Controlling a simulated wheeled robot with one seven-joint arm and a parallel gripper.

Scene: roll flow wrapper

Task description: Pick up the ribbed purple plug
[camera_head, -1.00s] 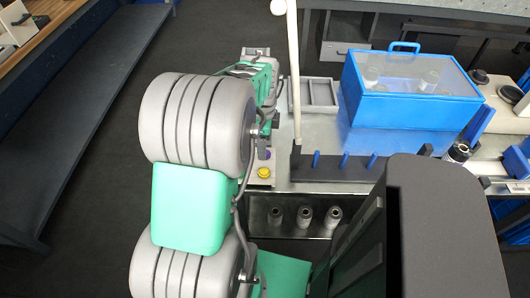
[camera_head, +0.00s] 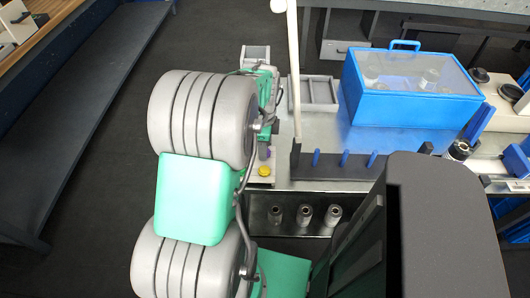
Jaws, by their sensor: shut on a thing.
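A small purple patch, which I take to be the purple plug (camera_head: 265,153), shows just above a yellow knob at the left end of the bench. Its ribs are too small to make out. My gripper (camera_head: 264,142) is at the plug, beyond the large grey joint of my arm. Only a sliver of the gripper shows, and it is shut on the plug. My arm hides most of the fingers. I cannot tell whether the plug is clear of the surface below it.
The yellow knob (camera_head: 264,171) is close in front of the plug. A grey divided tray (camera_head: 314,106) and a blue lidded box (camera_head: 412,108) stand to the right. A dark rack with blue pegs (camera_head: 332,168) and an upright pale pole (camera_head: 294,70) are nearby. Several grey cylinders (camera_head: 305,215) sit below.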

